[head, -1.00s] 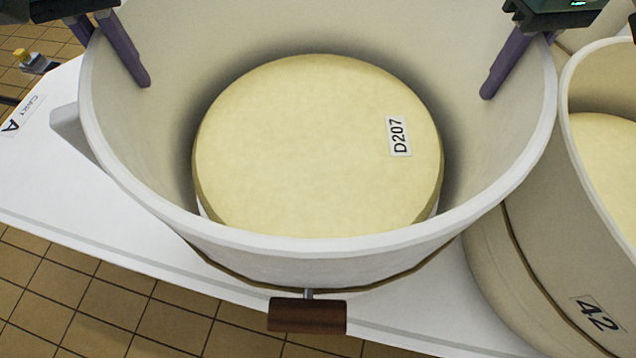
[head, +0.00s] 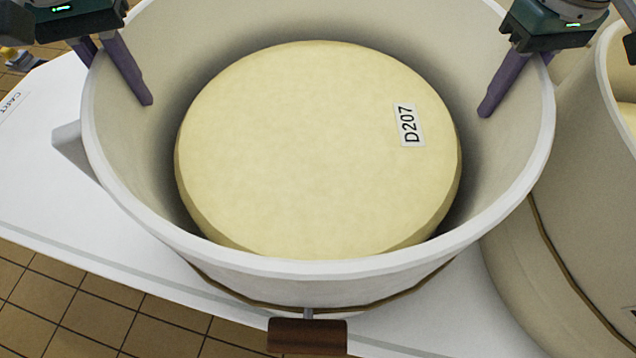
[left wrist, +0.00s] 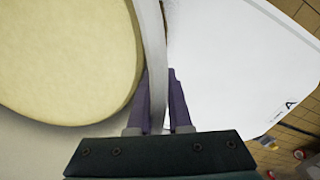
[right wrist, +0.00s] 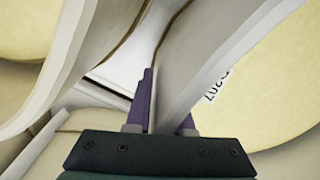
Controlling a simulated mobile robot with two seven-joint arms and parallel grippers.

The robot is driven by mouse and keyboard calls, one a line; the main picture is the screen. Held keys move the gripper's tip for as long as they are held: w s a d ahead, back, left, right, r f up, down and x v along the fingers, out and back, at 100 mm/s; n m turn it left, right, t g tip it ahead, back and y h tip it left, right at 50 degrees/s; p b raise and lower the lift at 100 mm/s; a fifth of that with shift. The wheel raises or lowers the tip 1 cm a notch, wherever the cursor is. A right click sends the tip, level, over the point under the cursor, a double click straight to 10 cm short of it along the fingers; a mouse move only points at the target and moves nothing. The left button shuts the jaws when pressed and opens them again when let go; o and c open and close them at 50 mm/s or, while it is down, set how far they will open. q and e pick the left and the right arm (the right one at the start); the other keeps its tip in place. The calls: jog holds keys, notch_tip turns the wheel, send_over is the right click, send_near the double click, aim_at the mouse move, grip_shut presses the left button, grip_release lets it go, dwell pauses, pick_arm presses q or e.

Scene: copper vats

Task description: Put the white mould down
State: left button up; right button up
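The white mould (head: 320,268) is a wide, round tub, upright in the middle of the head view, with a brown handle block (head: 307,336) at its front. A pale yellow cheese wheel (head: 310,150) labelled D207 lies inside its wall. My left gripper (head: 128,75) is shut on the mould's left rim, one finger inside and one outside; the left wrist view shows the rim (left wrist: 153,50) between the fingers. My right gripper (head: 508,80) is shut on the right rim the same way. The mould's lower edge is over the cart; whether it touches is unclear.
The white cart top (head: 45,180) extends left of the mould, with bare surface there. A second cream mould (head: 570,230) stands close at the right, nearly against the white one. The tiled floor (head: 60,310) lies beyond the cart's front edge.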

pick_arm(q)
jog(key=o, duration=0.4)
jog(key=shift+r, duration=0.1)
pick_arm(e)
jog(key=o, duration=0.4)
jog(key=shift+r, duration=0.1)
pick_arm(q)
jog(key=shift+o, duration=0.2)
notch_tip(320, 180, up, 12)
jog(key=shift+f, duration=0.1)
pick_arm(e)
notch_tip(320, 180, up, 11)
jog(key=shift+w, duration=0.15)
jog(key=shift+r, duration=0.55)
pick_arm(q)
jog(key=shift+r, duration=0.25)
pick_arm(e)
jog(key=shift+d, duration=0.1)
